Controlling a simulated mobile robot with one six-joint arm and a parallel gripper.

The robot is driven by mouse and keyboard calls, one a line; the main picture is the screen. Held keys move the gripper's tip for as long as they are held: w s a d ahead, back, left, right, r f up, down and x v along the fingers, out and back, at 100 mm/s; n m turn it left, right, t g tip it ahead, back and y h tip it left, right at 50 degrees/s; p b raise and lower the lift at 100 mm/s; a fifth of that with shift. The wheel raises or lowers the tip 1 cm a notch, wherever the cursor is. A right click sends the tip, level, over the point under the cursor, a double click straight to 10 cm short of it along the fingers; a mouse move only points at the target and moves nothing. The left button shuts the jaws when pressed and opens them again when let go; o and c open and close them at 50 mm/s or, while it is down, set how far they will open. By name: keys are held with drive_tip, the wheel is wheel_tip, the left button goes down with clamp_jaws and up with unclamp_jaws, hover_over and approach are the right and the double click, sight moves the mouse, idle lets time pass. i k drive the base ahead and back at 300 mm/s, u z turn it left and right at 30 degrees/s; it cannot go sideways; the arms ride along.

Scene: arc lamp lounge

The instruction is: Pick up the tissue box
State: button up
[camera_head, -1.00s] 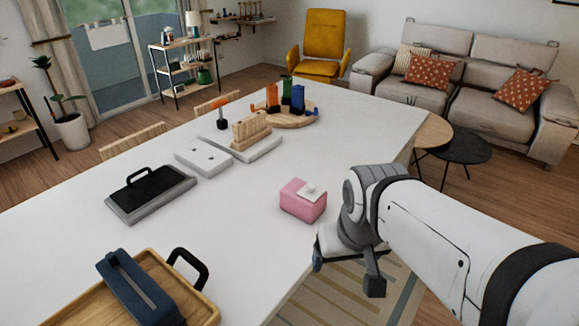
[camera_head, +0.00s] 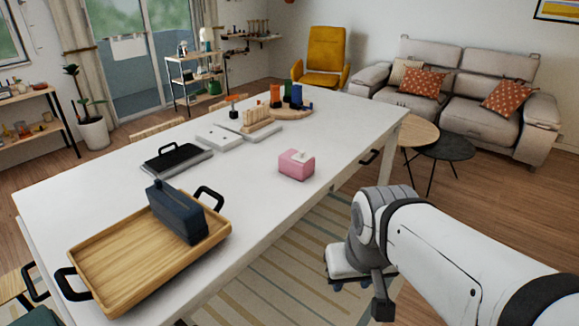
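A small pink box (camera_head: 296,166) with a white tuft on top, which looks like the tissue box, stands upright on the white table (camera_head: 255,190) near its right edge. My gripper (camera_head: 359,294) is below and right of it in the picture, beyond the table's edge and over the rug. It points down with its fingers apart, empty and not touching the box. The fingertips are partly hidden by the gripper's own body. Nothing covers the pink box.
A wooden tray (camera_head: 118,258) holds a dark blue slotted box (camera_head: 178,212). A black-topped slab (camera_head: 176,159), white boards (camera_head: 219,138) and a round wooden tray (camera_head: 291,112) with coloured items stand farther back. The tabletop around the pink box is clear.

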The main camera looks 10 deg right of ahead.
sight(296, 169)
drive_tip(key=z, duration=0.7)
drive_tip(key=i, duration=1.9)
drive_tip(key=u, duration=0.6)
